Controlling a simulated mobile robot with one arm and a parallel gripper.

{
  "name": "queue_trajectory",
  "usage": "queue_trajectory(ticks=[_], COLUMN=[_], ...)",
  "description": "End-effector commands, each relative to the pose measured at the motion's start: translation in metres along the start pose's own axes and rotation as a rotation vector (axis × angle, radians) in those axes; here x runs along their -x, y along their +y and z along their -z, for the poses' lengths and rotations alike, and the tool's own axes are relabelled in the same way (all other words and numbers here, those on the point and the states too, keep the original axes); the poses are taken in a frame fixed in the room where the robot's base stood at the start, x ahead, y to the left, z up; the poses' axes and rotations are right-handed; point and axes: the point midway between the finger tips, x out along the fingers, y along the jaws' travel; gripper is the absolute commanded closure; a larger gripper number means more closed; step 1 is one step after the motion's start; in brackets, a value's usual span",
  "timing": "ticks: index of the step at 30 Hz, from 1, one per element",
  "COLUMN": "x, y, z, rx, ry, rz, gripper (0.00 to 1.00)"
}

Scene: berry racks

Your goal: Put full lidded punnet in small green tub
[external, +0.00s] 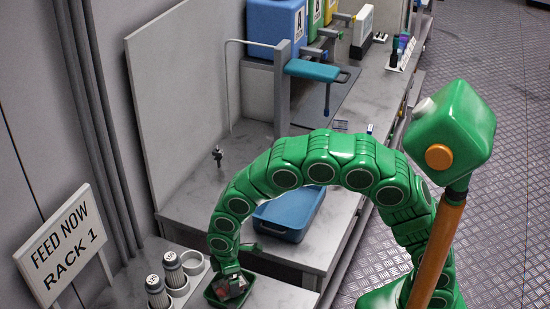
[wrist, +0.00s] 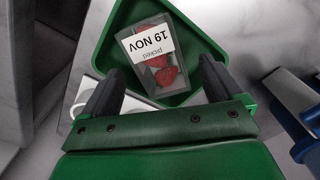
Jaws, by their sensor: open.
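The lidded punnet (wrist: 150,66) is clear, holds red berries and has a white label reading "picked 19 NOV". In the wrist view it lies tilted inside the small green tub (wrist: 104,40), with the tub's green floor around it. In the external view the punnet (external: 233,287) shows in the green tub (external: 210,297) at the bottom, partly hidden by my gripper (external: 227,268). In the wrist view my gripper (wrist: 156,68) is open, its two dark fingers apart on either side of the punnet's near end. I cannot tell whether a finger touches it.
Shakers in a white holder (external: 172,272) stand just left of the tub. A "FEED NOW RACK 1" sign (external: 62,245) is further left. A blue tub (external: 283,228) stands on the counter behind, under my arm. A tap (external: 217,157) and several dispensers are farther back.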

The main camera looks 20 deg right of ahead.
Motion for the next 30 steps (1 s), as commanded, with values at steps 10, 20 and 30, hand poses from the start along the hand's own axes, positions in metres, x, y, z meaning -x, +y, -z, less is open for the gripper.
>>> queue_trajectory(ticks=[10, 20, 30], x=[0.049, 0.105, 0.124], y=[0.0, 0.001, 0.0], z=[0.0, 0.001, 0.0], rx=[0.0, 0.0, 0.0], ry=[0.002, 0.004, -0.001], rz=[-0.001, -0.003, 0.001], gripper=[0.06, 0.06, 0.06])
